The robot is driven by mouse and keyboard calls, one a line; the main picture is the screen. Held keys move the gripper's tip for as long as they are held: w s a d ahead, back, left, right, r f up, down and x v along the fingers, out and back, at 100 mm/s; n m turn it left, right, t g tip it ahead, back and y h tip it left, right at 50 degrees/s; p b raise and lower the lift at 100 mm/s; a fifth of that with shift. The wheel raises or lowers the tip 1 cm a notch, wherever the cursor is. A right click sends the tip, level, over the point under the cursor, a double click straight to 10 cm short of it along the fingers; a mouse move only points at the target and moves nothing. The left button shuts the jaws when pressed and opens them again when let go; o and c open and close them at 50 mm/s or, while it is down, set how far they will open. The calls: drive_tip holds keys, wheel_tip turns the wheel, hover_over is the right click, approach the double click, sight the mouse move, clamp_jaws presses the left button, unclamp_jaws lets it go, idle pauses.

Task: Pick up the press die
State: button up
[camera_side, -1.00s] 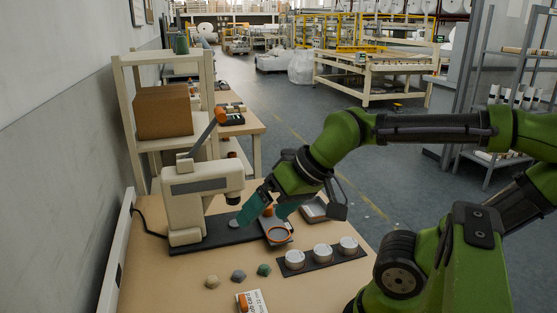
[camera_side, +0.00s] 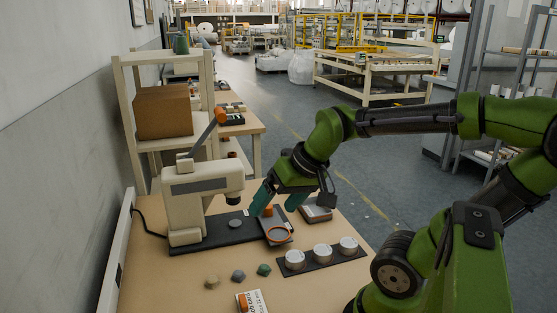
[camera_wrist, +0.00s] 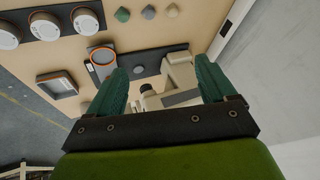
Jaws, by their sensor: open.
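The cream press (camera_side: 197,195) stands on a dark base at the left of the table. Which part is the press die is not certain. A round plate with an orange ring (camera_side: 278,235) lies at the right end of the base, with an orange knob (camera_side: 268,210) behind it. A small grey disc (camera_side: 235,223) lies on the base near the press head. My gripper (camera_side: 271,212) is open and empty, its teal fingers pointing down above the knob and plate area. In the wrist view, the orange ring (camera_wrist: 103,57) and grey disc (camera_wrist: 138,70) lie beyond the fingertips.
Several white round tins (camera_side: 322,252) sit on a dark strip at the front right. A shallow grey tray (camera_side: 316,212) lies behind them. Small stones (camera_side: 238,275) and a card (camera_side: 252,301) lie at the front. A shelf (camera_side: 165,110) stands behind the press.

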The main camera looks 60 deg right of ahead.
drive_tip(key=s+d+f+g+h, duration=0.1)
drive_tip(key=d+f+g, duration=0.1)
drive_tip(key=d, duration=0.3)
drive_tip(key=s+d+f+g, duration=0.1)
drive_tip(key=d+f, duration=0.1)
drive_tip(key=d, duration=0.4)
drive_tip(key=n+g, duration=0.3)
drive_tip(key=n, duration=0.3)
hover_over(323, 250)
wheel_tip(323, 250, down, 17)
drive_tip(key=shift+f, duration=0.2)
drive_tip(key=shift+c, duration=0.2)
